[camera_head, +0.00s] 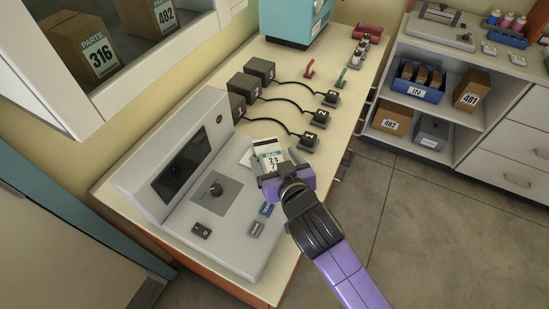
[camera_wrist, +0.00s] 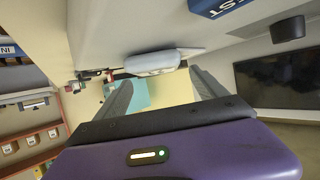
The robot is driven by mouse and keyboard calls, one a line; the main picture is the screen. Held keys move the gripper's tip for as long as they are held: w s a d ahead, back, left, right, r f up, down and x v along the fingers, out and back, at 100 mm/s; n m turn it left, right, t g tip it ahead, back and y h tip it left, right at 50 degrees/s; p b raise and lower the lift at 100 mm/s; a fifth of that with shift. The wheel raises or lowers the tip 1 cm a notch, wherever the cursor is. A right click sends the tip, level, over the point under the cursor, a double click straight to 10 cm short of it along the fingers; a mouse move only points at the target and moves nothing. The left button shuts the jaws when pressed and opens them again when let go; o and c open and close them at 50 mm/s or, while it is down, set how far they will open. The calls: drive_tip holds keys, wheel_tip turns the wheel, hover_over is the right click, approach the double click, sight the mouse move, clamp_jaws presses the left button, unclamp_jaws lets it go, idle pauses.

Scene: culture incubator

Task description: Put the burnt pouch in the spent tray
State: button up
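A white pouch-like packet (camera_head: 271,152) with a printed label lies by the right edge of the grey console, just beyond my gripper (camera_head: 286,172). I cannot tell whether it is the burnt pouch. In the wrist view my gripper (camera_wrist: 160,84) has its two dark fingers spread apart. A pale, flat object (camera_wrist: 152,62), likely the same packet, shows between and beyond the fingertips, seen edge-on. I see no sign of the fingers closed on it. Part of the packet is hidden behind my gripper in the head view. I cannot identify a spent tray.
A teal box (camera_head: 290,22) stands at the back. A blue IN bin (camera_head: 418,91) sits on the right shelf. The floor between is clear.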

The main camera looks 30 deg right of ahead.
drive_tip(key=shift+r+p, duration=0.4)
drive_tip(key=shift+r, duration=0.1)
drive_tip(key=shift+s+r, duration=0.15)
drive_tip(key=shift+r, duration=0.15)
drive_tip(key=b+v, duration=0.1)
drive_tip(key=v, duration=1)
drive_tip(key=shift+s+b, duration=0.35)
drive_tip(key=shift+a+f, duration=0.1)
drive_tip(key=s+d+f+n+t+y, duration=0.1)
drive_tip(key=s+f+n+y, duration=0.1)
drive_tip(key=s, duration=2.1)
drive_tip(key=shift+d+t, duration=0.25)
drive_tip(key=shift+t, duration=0.05)
drive_tip(key=shift+o, duration=0.2)
drive_tip(key=shift+s+d+r, duration=0.1)
drive_tip(key=shift+s+r, duration=0.15)
drive_tip(key=shift+s, duration=0.1)
